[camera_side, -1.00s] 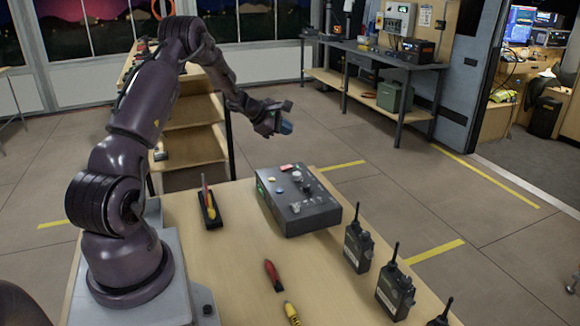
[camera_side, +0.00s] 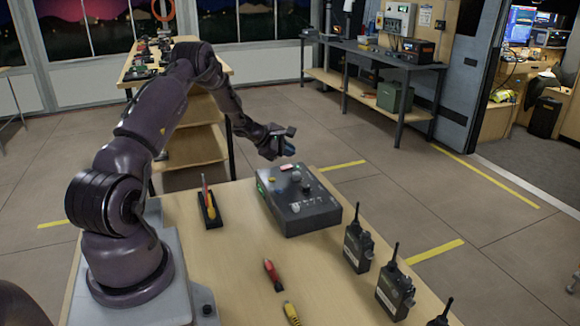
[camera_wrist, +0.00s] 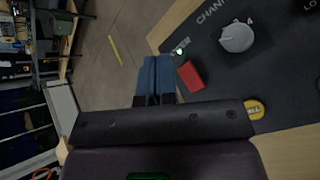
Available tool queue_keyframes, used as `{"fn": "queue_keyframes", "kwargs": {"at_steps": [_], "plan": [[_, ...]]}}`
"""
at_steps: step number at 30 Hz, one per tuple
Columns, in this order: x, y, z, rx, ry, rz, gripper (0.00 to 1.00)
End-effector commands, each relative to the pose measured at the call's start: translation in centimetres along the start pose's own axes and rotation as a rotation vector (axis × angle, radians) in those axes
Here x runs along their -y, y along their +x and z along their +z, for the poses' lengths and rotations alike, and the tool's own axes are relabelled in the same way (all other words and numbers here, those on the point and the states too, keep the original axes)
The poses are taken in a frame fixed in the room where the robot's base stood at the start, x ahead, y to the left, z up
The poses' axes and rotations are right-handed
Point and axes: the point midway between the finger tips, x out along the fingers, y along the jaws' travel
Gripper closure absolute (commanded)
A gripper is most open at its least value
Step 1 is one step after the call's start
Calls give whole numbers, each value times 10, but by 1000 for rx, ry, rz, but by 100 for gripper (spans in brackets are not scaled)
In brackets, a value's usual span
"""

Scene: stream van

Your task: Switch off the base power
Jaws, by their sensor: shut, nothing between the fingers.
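A dark grey control box (camera_side: 312,217) sits on the wooden table, with knobs and buttons on its top. A red switch (camera_side: 290,167) is near its far edge. In the wrist view the red switch (camera_wrist: 190,77) lies just right of my fingers, with a small lit green light (camera_wrist: 181,51) above it. A grey knob (camera_wrist: 236,38) and a yellow button (camera_wrist: 254,108) show further right. My gripper (camera_side: 288,149) is above the box's far edge, blue fingers shut and empty. In the wrist view my gripper (camera_wrist: 157,62) appears beside the red switch; I cannot tell the height gap.
A holder with a red and yellow tool (camera_side: 209,208) stands left of the box. A red-handled tool (camera_side: 271,272) and a yellow one (camera_side: 291,314) lie in front. Several radios, including one (camera_side: 358,247), stand along the right edge.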

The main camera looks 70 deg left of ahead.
Motion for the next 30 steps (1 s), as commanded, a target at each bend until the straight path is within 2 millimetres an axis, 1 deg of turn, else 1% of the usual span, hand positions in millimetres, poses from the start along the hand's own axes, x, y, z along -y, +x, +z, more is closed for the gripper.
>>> {"fn": "queue_keyframes", "kwargs": {"at_steps": [3, 7, 30], "plan": [[5, 7, -5, 0, -1, 0, 100], [7, 10, -7, 1, 0, 1, 100], [8, 11, -8, 0, 0, 0, 100]]}}
